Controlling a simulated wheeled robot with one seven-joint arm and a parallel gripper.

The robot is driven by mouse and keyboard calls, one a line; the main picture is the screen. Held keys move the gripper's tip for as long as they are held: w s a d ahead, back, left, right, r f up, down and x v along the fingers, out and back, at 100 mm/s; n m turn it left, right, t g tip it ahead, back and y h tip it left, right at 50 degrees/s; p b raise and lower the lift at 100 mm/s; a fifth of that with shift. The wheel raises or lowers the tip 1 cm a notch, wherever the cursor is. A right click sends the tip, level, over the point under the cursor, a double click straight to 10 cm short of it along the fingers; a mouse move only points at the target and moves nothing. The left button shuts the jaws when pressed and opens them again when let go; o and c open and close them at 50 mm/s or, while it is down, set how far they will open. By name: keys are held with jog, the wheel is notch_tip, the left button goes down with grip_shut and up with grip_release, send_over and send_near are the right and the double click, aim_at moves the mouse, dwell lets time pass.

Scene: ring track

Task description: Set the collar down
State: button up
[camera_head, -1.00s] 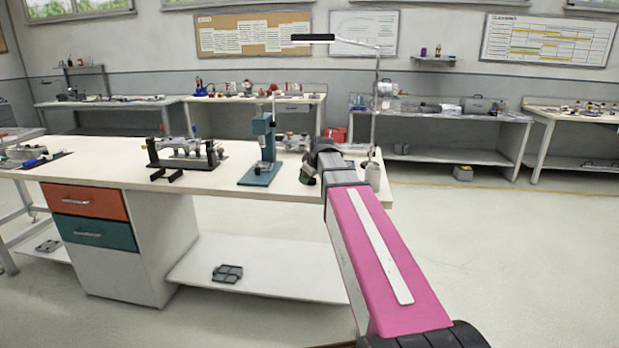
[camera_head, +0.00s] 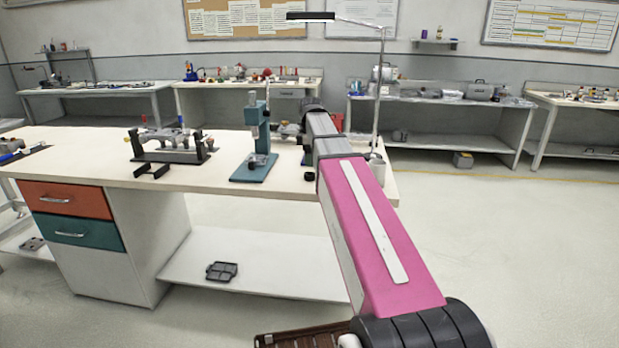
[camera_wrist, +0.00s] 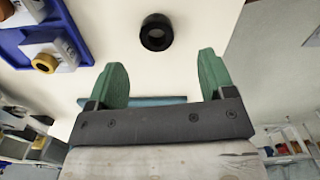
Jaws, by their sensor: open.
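The collar, a short black ring (camera_wrist: 168,34), lies flat on the cream bench top just beyond my fingertips in the wrist view. It is apart from both fingers. A small dark piece at the bench's front edge in the head view, left of my arm, seems to be the same collar (camera_head: 309,176). My gripper (camera_wrist: 162,65) has two green fingers spread wide, with nothing between them. In the head view my gripper is hidden behind my own arm.
A blue tray (camera_wrist: 82,22) with grey parts, one with a yellow ring, lies left in the wrist view. In the head view, a teal press (camera_head: 257,135) and a black fixture (camera_head: 170,147) stand left of my arm. A lamp post (camera_head: 378,100) rises right of it.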

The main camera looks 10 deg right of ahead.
aim_at(310, 174)
jog(key=shift+w+f, duration=0.2)
jog(key=shift+f, duration=3.2)
jog(key=c, duration=1.2)
jog(key=shift+o, duration=0.2)
jog(key=shift+r, duration=0.15)
